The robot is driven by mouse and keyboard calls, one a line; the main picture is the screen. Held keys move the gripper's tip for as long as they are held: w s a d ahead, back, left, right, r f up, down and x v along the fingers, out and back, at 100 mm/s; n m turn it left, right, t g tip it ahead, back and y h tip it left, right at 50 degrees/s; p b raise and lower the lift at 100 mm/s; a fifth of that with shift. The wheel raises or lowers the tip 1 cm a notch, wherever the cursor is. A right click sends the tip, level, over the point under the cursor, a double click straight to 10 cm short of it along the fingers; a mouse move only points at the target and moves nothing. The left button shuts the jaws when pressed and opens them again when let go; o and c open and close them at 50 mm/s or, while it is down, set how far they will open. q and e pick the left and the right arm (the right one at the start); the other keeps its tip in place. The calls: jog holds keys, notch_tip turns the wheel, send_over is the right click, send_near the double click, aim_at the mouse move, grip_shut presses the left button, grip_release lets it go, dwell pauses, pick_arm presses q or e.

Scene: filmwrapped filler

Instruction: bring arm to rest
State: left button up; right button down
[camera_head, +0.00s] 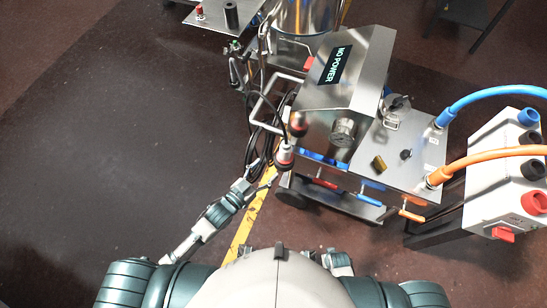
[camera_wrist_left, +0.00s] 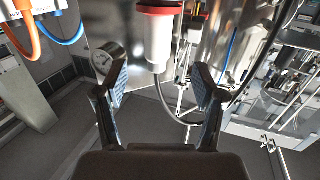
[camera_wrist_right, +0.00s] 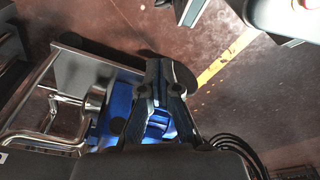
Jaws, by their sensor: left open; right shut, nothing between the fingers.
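My left gripper (camera_head: 266,181) reaches forward from the lower left in the head view. Its fingers are open and empty in the left wrist view (camera_wrist_left: 157,85). A white cylinder with a red band (camera_wrist_left: 158,45) is ahead of the fingers, toward the top of that view; it also shows in the head view (camera_head: 284,154), just beyond the left gripper. My right gripper (camera_wrist_right: 162,75) is shut with nothing in it, in the right wrist view. I cannot make out its fingers in the head view.
A steel machine (camera_head: 345,75) with a "NO POWER" display stands ahead. A grey-white box (camera_head: 505,170) with blue and orange hoses (camera_head: 485,160) is at the right. Black cables hang beside the machine. Dark floor (camera_head: 110,140) at the left is clear, with a yellow line (camera_head: 245,225) near the left gripper.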

pick_arm(q)
jog(key=s+a+f+n+g+y, duration=0.1)
jog(key=s+a+f+g+y, duration=0.15)
jog(key=f, duration=0.45)
jog(key=s+a+f+n+g+y, duration=0.15)
jog(key=a+f, duration=0.25)
jog(key=f, duration=0.4)
jog(key=s+a+f+n+g+y, duration=0.1)
jog(key=a+f+y, duration=0.2)
jog(key=f, duration=0.4)
jog(key=s+a+f+g+y, duration=0.1)
jog(key=s+a+f+g, duration=0.1)
jog(key=s+f, duration=0.5)
jog(key=s+a+f+n+g+y, duration=0.1)
jog(key=s+a+f+g+y, duration=0.1)
jog(key=s+f+g, duration=0.3)
jog(key=s+a+f+p, duration=0.1)
jog(key=s+f, duration=0.2)
jog(key=s, duration=0.4)
jog(key=shift+a+f, duration=0.2)
jog(key=shift+a, duration=0.05)
pick_arm(e)
jog(key=shift+s+d+f, duration=0.2)
jog(key=shift+s+f, duration=0.75)
jog(key=shift+f, duration=0.2)
pick_arm(q)
jog(key=shift+n, duration=0.25)
